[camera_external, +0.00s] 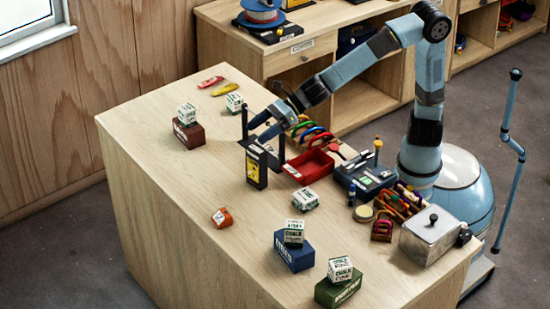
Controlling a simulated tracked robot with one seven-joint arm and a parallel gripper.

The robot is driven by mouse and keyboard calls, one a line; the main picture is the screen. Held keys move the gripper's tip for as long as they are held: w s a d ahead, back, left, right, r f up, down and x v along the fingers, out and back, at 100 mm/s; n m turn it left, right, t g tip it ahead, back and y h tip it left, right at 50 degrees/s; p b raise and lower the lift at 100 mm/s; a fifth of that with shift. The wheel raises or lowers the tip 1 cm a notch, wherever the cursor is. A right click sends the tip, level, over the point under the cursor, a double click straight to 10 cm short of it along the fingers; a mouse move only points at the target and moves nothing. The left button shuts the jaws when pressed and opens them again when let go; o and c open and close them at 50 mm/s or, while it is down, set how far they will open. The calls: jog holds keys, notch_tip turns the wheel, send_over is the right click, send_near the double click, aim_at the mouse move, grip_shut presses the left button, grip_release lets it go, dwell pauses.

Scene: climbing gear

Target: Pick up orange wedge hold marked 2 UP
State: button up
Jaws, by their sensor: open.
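The orange wedge hold (222,217) lies alone on the wooden tabletop, toward the front left. A pale marking shows on it, but it is too small to read. The fingers are beside the upper part of a black stand with a yellow label (256,168). I cannot tell whether they touch it.
The wooden table (165,210) is clear around the wedge. Chalk blocks sit on a brown box (188,134), a blue box (294,252) and a green box (341,291). A red tray (309,168), a dark device (364,178) and a metal box (430,236) are at right.

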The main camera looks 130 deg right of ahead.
jog(key=w+a+n, duration=0.1)
jog(key=w+n, duration=0.1)
send_near(225, 213)
jog(key=x, duration=1)
jog(key=shift+d+f, duration=0.1)
jog(key=shift+f, duration=0.3)
jog(key=c, duration=1.1)
